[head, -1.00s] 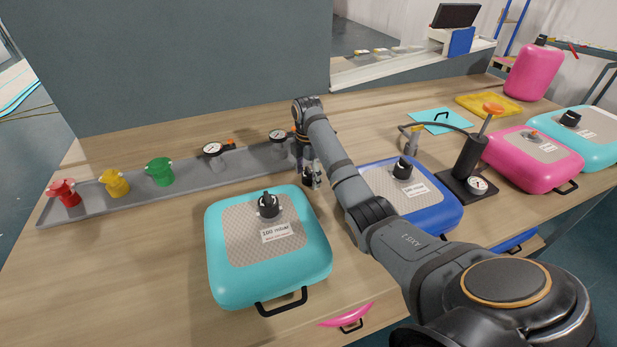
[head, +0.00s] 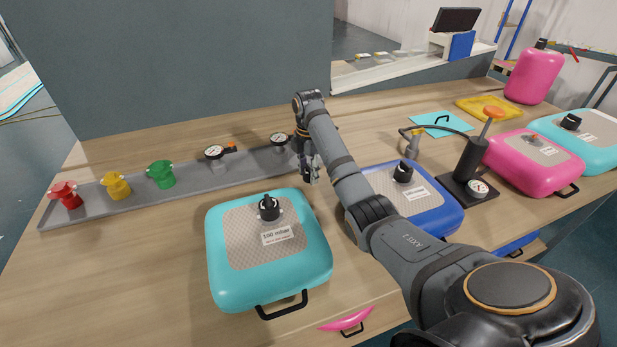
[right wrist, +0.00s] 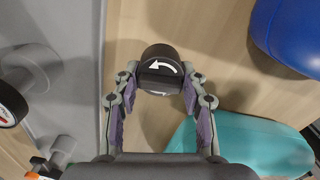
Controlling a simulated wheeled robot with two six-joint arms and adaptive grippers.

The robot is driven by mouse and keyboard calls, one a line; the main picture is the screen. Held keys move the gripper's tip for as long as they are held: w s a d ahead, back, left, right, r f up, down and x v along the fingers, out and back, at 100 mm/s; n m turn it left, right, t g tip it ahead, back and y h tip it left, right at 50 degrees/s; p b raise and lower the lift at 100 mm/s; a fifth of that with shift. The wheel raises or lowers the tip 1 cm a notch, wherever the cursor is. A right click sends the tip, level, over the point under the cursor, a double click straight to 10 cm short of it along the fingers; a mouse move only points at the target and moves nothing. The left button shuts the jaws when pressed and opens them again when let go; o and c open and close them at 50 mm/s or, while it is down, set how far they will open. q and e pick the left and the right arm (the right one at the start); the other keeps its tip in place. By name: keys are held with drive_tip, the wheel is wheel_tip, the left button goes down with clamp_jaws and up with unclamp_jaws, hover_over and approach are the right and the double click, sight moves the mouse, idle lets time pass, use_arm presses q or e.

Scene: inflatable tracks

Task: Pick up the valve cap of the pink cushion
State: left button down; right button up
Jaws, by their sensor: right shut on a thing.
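The pink cushion (head: 535,165) lies at the right of the table, and its valve (head: 534,139) shows no black cap. A black valve cap (right wrist: 160,70) with a white curved arrow is between the fingertips of my right gripper (right wrist: 157,84) in the right wrist view. The right gripper is shut on this cap. In the head view the right gripper (head: 310,175) points down over the table between the grey tray and the blue cushion, and the cap is too small to make out there. My left gripper is not in view.
The grey tray (head: 120,202) with coloured valves and gauges runs left of the gripper. A turquoise cushion (head: 225,270) and a blue cushion (head: 440,212) lie close by, both capped. A pump (head: 465,160) stands farther right. The front left table is clear.

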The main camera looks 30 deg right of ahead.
drive_tip(key=s+d+r+p, duration=0.1)
drive_tip(key=s+r+p, duration=0.2)
drive_tip(key=s+p, duration=0.1)
drive_tip(key=s+d+r+p, duration=0.2)
drive_tip(key=s+r+p, duration=0.1)
drive_tip(key=s+p, duration=0.1)
drive_tip(key=s+d+r+p, duration=0.2)
drive_tip(key=s+r+p, duration=0.2)
drive_tip(key=shift+s, duration=0.25)
drive_tip(key=shift+s+r, duration=0.25)
drive_tip(key=shift+s, duration=0.05)
